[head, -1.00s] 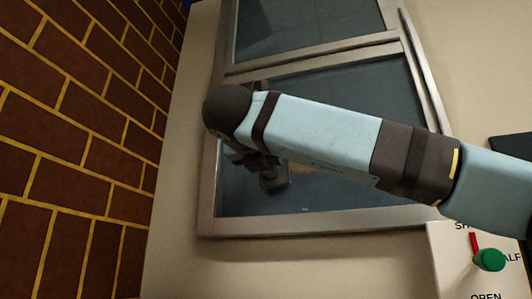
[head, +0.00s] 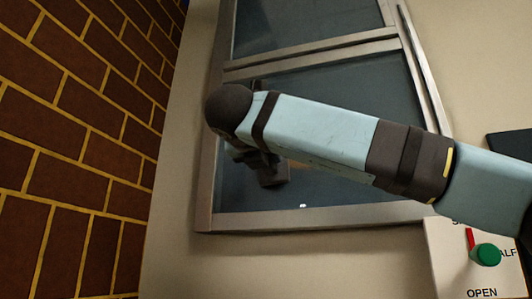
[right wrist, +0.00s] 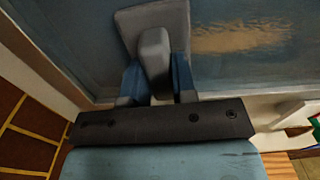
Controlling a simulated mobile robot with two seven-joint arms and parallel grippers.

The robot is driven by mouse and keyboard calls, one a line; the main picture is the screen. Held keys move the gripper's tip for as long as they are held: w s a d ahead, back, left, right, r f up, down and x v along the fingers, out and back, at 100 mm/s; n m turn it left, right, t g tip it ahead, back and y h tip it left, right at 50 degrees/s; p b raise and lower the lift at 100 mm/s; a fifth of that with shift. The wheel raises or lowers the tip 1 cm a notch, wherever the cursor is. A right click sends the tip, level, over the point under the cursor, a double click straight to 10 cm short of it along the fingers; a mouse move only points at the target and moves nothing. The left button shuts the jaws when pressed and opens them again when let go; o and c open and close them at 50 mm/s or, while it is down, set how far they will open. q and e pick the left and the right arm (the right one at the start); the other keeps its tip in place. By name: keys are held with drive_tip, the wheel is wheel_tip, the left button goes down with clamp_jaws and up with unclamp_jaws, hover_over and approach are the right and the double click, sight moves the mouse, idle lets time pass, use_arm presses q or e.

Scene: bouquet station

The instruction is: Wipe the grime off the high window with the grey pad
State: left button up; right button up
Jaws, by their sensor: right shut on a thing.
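The high window (head: 330,95) has a metal frame and dark panes in the head view. My right arm reaches across its lower pane. My right gripper (right wrist: 157,82) is shut on the handle of the grey pad (right wrist: 160,20) in the right wrist view. The pad lies at the pane, near the frame's corner; whether it touches the glass I cannot tell. A tan smear of grime (right wrist: 235,38) shows on the glass to the right of the pad. In the head view the arm mostly hides the gripper, pad and grime. My left gripper is not in view.
A brown brick wall (head: 80,130) with yellow joints stands left of the window. A panel (head: 450,265) with a green knob (head: 485,254) and a red mark is at lower right, marked OPEN at its bottom. The plain wall below the window is clear.

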drive_tip(key=shift+w+d, duration=0.1)
drive_tip(key=shift+w, duration=0.1)
